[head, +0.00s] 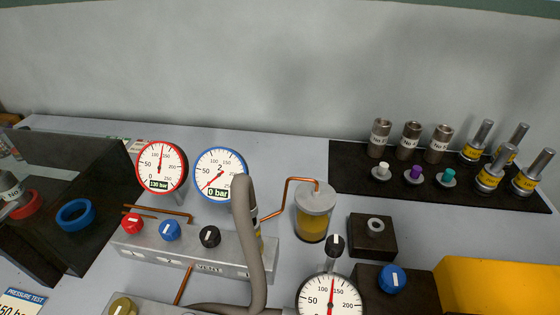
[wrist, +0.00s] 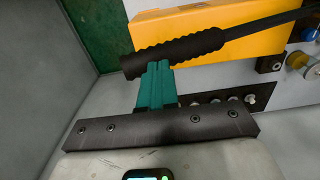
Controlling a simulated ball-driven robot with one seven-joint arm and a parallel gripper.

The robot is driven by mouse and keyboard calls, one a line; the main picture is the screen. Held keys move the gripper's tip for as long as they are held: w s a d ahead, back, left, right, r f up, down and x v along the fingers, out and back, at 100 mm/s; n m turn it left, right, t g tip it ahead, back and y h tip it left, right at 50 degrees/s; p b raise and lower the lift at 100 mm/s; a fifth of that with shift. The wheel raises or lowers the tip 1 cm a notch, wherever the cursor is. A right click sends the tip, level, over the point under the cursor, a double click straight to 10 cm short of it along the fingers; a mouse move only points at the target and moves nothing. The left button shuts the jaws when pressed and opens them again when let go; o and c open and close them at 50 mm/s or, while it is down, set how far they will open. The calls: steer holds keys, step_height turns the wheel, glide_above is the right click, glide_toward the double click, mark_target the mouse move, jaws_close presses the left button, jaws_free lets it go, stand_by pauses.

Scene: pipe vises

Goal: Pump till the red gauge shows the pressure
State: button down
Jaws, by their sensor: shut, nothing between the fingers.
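The red-rimmed gauge (head: 160,166) stands at the left in the head view, with its needle near upright and a digital label that seems to read 130 bar. The yellow pump body (head: 500,285) is at the lower right edge of the head view, and it also shows in the wrist view (wrist: 235,25). Its black ribbed handle (wrist: 190,50) crosses the wrist view on a dark rod. My gripper (wrist: 157,66) has its green fingers shut and empty, their tips at the handle's grip; I cannot tell if they touch. My gripper is outside the head view.
A blue-rimmed gauge (head: 220,175) reads 0 bar. A third gauge (head: 330,300) is below. A valve block (head: 185,250) carries red, blue and black knobs. A dark mat (head: 355,165) holds several fittings. A partly cut-off pressure test card (head: 22,302) lies lower left.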

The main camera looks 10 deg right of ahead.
steer(key=shift+f, duration=0.2)
steer(key=shift+d+f+b, duration=0.15)
steer(key=shift+f+b, duration=0.15)
steer(key=shift+b, duration=0.1)
steer(key=shift+s+f, duration=0.1)
steer(key=shift+f, duration=0.25)
steer(key=shift+d+f+b, duration=0.15)
steer(key=shift+f+b, duration=0.2)
steer(key=shift+b, duration=0.15)
steer(key=shift+s+d+f+b, duration=0.1)
steer(key=shift+d+f+b, duration=0.1)
steer(key=shift+f+b, duration=0.45)
steer(key=shift+d+f+b, duration=0.15)
steer(key=shift+f+b, duration=0.3)
steer(key=shift+f, duration=0.3)
steer(key=shift+r, duration=0.1)
steer(key=r+p, duration=0.1)
steer(key=r, duration=0.1)
steer(key=a+r+p, duration=0.1)
steer(key=r+p, duration=0.1)
steer(key=shift+w+a+r+p, duration=0.15)
steer(key=shift+w+r+p, duration=0.05)
steer(key=shift+p, duration=0.1)
steer(key=shift+r, duration=0.3)
